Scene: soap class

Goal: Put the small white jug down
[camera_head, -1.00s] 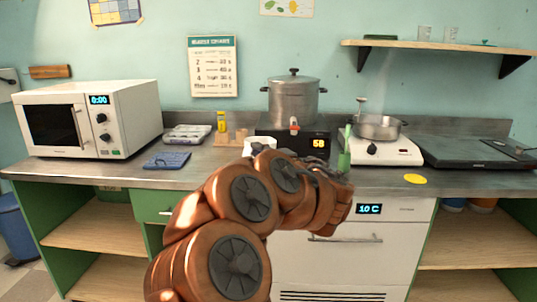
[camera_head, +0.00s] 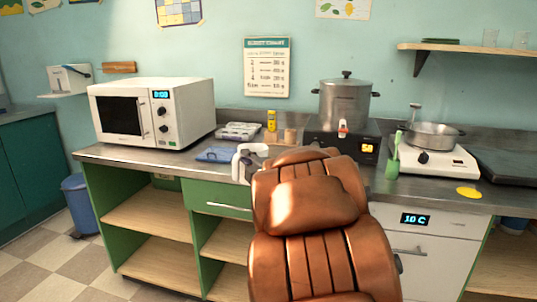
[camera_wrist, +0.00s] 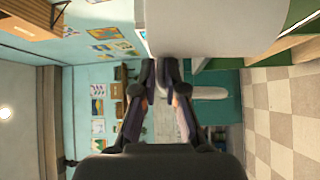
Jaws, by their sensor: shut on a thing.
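The small white jug (camera_head: 240,165) shows in the head view at the end of my arm, in front of the counter's front edge. My gripper (camera_head: 261,152) is shut on it, mostly hidden behind my copper-coloured arm. In the wrist view the jug's pale body (camera_wrist: 210,25) fills the top middle, close to the fingertips of my gripper (camera_wrist: 160,72). The grip point on the jug is hard to make out. The jug appears clear of the counter top (camera_head: 130,155), but its exact height cannot be told.
A white microwave (camera_head: 150,112) stands at the left of the counter. A blue mat (camera_head: 216,155) and a grey tray (camera_head: 238,131) lie right of it. A steel pot (camera_head: 344,105) on a cooker stands behind my arm. A pan (camera_head: 432,134) sits further right. Bare counter lies before the microwave.

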